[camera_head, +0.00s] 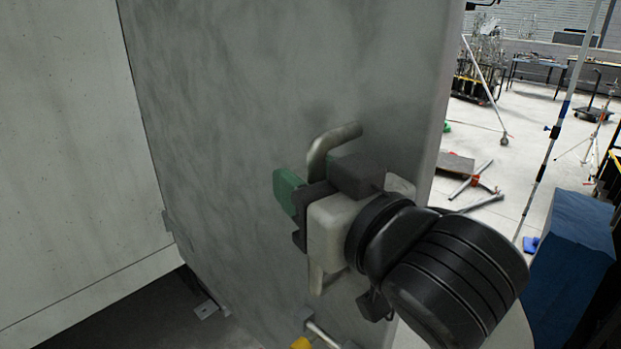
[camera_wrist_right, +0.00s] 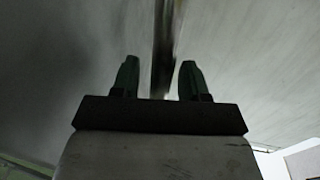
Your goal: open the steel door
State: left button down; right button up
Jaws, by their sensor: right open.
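The steel door (camera_head: 230,80) is a large grey panel filling the middle of the head view. Its free edge is on the right, and the room shows past that edge. A pale bar handle (camera_head: 335,138) stands upright on its face, bent in at the top. My right gripper (camera_head: 290,192) is at the handle and hides its middle. In the right wrist view, the two green fingertips (camera_wrist_right: 160,78) are apart, with the dark upright handle bar (camera_wrist_right: 163,45) in line with the gap between them. Whether they touch it I cannot tell. My left gripper is out of view.
A pale wall panel (camera_head: 70,150) meets the door's left side at an angle. A yellow-tipped rod (camera_head: 300,342) sits low on the door. A blue box (camera_head: 570,260) and several stands are on the right, with open pale floor (camera_head: 530,130) behind.

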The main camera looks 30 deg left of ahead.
jog(key=b+v, duration=0.3)
jog(key=v, duration=0.7)
jog(key=shift+s+d, duration=0.2)
jog(key=shift+d, duration=0.15)
